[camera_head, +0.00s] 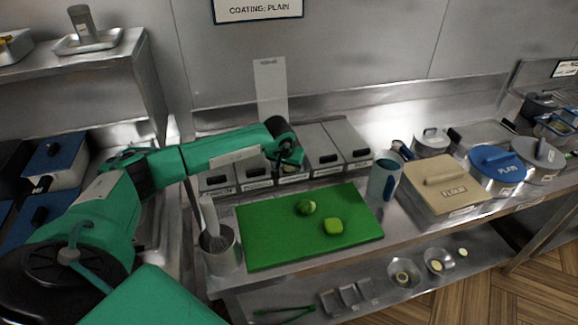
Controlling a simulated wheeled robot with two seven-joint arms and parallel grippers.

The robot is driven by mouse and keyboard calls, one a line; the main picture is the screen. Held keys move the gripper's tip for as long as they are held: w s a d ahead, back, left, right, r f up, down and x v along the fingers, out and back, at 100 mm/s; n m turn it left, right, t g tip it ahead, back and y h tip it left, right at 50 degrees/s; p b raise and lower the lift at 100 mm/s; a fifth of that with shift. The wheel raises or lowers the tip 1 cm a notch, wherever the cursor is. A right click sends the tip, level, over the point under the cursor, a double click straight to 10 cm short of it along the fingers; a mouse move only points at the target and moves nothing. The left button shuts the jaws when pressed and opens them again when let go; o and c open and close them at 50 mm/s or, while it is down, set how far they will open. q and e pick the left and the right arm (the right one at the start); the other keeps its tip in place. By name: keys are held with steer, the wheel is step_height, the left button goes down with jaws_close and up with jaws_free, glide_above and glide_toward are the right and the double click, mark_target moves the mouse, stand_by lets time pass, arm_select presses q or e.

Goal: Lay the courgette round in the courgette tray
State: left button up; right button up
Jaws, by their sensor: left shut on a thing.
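My left gripper (284,168) is at the end of the green arm, over the row of grey labelled trays behind the cutting board. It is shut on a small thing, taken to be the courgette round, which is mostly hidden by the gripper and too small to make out. The trays (322,150) stand side by side; their labels are too small to read, so I cannot tell which is the courgette tray. A dark green piece (306,207) and a lighter green piece (333,226) lie on the green board (270,240). My right gripper is out of view.
A pot with a whisk (221,250) stands left of the board. A blue-grey jug (382,180) and a beige flour box (446,187) stand to its right, with lidded pots beyond. A sheet (270,88) stands upright behind the trays.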

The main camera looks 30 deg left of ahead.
arm_select(q)
steer(key=o, duration=0.8)
steer(key=shift+o, duration=0.2)
